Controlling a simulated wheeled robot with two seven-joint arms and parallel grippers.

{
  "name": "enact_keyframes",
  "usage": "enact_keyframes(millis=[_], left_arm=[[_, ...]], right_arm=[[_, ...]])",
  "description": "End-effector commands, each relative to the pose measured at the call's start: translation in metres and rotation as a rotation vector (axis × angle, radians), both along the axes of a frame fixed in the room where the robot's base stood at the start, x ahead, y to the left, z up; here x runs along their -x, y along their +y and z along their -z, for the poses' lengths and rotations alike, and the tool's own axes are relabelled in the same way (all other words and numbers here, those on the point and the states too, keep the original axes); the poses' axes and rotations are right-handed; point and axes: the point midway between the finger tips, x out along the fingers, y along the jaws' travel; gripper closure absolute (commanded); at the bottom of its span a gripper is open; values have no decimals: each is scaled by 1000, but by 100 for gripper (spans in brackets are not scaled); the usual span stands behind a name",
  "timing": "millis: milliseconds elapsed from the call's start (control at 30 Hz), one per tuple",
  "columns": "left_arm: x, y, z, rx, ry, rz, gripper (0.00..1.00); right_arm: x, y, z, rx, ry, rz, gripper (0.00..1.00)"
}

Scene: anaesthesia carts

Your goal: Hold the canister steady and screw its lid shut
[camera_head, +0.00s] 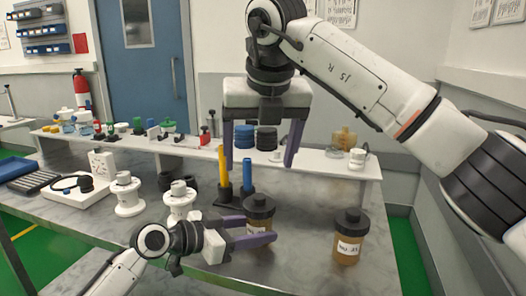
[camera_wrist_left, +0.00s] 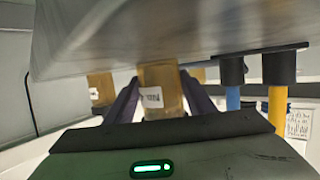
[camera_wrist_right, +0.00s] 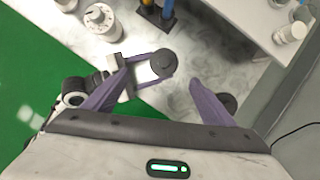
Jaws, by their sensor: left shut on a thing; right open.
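An amber canister (camera_head: 262,227) with a white label stands upright on the grey table. Its black lid (camera_head: 259,204) with a raised knob sits on top; I cannot tell how tight it is. My left gripper (camera_head: 260,230) is shut around the canister's body from the left, below the lid. The left wrist view shows the canister (camera_wrist_left: 161,80) between the purple fingers, with the picture upside down. My right gripper (camera_head: 257,173) is open and empty above the lid, pointing down. In the right wrist view the lid (camera_wrist_right: 163,62) lies between and beyond its fingers.
A second amber canister (camera_head: 348,245) with a black lid stands to the right. A yellow tube (camera_head: 223,168) and a blue tube (camera_head: 247,175) stand upright just behind the held canister. White spool-like containers (camera_head: 127,195) stand to the left. A white shelf (camera_head: 310,164) runs behind.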

Motion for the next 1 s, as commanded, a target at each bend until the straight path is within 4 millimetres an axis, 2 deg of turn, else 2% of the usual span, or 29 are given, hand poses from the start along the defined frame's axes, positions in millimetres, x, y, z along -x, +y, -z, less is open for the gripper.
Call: enact_keyframes(millis=[67, 167, 700, 1000], left_arm=[[0, 0, 1, -2, 1, 0, 63], [0, 0, 1, -2, 1, 0, 63], [0, 0, 1, -1, 1, 1, 63], [0, 0, 1, -1, 1, 1, 63]], right_arm=[[-1, -5, -3, 25, -5, 17, 22], [-4, -6, 3, 35, -4, 23, 22], [-38, 0, 90, 30, -2, 19, 22], [-46, 0, 106, 30, -5, 18, 22]])
